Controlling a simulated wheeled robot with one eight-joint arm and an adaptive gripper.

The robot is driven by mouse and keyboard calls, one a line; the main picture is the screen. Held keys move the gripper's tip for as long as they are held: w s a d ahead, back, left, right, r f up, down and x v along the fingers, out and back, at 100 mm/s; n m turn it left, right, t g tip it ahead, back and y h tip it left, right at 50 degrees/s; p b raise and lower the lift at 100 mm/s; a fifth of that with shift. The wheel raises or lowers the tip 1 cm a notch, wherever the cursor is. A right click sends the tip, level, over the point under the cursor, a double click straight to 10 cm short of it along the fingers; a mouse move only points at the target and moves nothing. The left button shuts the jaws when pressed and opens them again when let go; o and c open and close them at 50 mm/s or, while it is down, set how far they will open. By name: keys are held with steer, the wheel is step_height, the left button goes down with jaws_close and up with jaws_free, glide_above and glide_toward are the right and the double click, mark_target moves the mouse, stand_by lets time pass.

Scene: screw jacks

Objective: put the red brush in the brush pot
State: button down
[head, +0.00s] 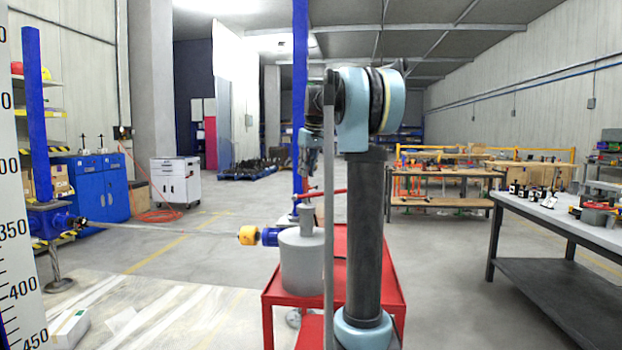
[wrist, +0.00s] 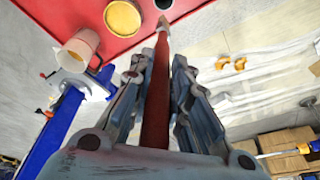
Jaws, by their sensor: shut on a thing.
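The red brush (wrist: 156,85) runs lengthwise between the two jaws of my gripper (wrist: 153,90) in the wrist view. My gripper is shut on it. In the head view the brush (head: 322,193) lies nearly level below my gripper (head: 308,168), above a grey stepped cylinder (head: 302,262). I cannot tell for sure which vessel is the brush pot. A dark round opening (wrist: 164,4) shows near the brush tip in the wrist view, cut by the frame edge.
A red table (head: 390,283) stands below my arm. The wrist view shows a yellow round top (wrist: 123,17) and a pale cup-like part (wrist: 80,49) near a blue post. A workbench (head: 570,222) stands at right.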

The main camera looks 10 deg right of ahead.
steer(key=s+d+x, duration=0.1)
steer(key=s+x, duration=0.2)
steer(key=x, duration=1.1)
steer(key=shift+d+f, duration=0.55)
steer(key=shift+d, duration=0.15)
steer(key=c, duration=1.4)
jaws_free()
steer(key=shift+r, duration=0.1)
